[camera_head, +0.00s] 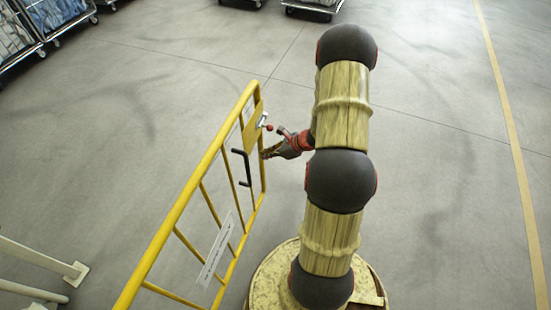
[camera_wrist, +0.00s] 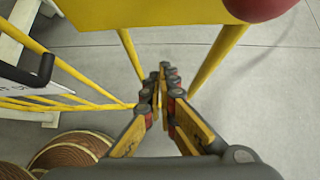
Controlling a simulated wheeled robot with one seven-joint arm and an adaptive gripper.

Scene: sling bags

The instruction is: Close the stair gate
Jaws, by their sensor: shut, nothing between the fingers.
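The stair gate is a yellow barred frame (camera_head: 185,205) that runs from the lower left to the middle of the head view. Near its far end it has a yellow plate (camera_head: 253,126) with a silver latch and a small red knob, and a black handle (camera_head: 243,166). My gripper (camera_head: 266,153) is beside the far end post, just below the plate. In the wrist view its fingers (camera_wrist: 167,72) are together and empty, below the plate (camera_wrist: 150,14) and between two yellow uprights. The red knob (camera_wrist: 258,7) is at the top. I cannot tell whether the fingers touch the gate.
White posts with a foot plate (camera_head: 75,272) stand at the lower left. Wheeled carts with bags (camera_head: 57,14) are along the far edge. A yellow line (camera_head: 508,125) runs down the right. The grey floor around the gate is mostly clear.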

